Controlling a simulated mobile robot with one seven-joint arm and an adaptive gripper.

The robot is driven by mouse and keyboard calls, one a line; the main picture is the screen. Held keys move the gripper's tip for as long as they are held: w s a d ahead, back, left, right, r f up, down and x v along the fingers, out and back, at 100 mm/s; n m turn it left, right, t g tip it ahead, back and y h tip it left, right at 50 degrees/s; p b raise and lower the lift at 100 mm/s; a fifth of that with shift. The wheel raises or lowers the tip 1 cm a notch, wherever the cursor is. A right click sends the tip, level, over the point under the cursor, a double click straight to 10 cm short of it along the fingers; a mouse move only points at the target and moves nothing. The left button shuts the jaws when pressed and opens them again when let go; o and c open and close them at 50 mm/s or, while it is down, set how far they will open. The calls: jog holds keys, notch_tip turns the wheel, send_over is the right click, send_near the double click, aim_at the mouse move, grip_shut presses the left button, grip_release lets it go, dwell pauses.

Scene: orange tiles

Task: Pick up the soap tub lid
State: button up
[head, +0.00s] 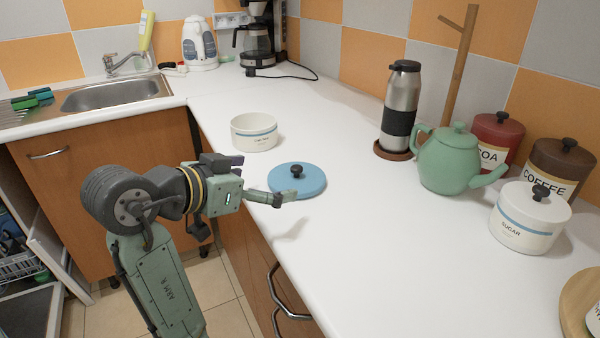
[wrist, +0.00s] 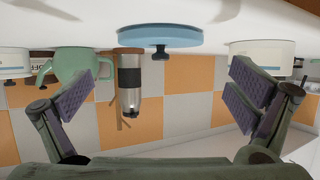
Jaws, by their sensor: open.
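The soap tub lid (head: 297,180) is a flat blue disc with a black knob, lying on the white counter near its front edge. In the wrist view, which is upside down, the lid (wrist: 160,37) shows centred between the fingers but beyond them. An open white tub with a blue band (head: 254,133) stands behind the lid; its label is too small to read surely. My gripper (head: 264,182) is open and empty at the counter's front edge, just left of the lid. Its purple-padded fingers (wrist: 160,97) are spread wide in the wrist view.
A steel flask (head: 402,100), a green teapot (head: 449,160), a sugar canister (head: 529,221), cocoa and coffee canisters and a wooden stand (head: 459,70) line the right side. A sink (head: 115,94) is back left. The counter right of the lid is clear.

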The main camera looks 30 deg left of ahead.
aim_at(295, 173)
jog(key=p+x, duration=0.1)
jog(key=x, duration=0.7)
jog(key=shift+w+r+p, duration=0.15)
jog(key=shift+w+p, duration=0.2)
jog(key=shift+c, duration=0.5)
jog(key=c, duration=0.4)
jog(key=shift+o, duration=0.2)
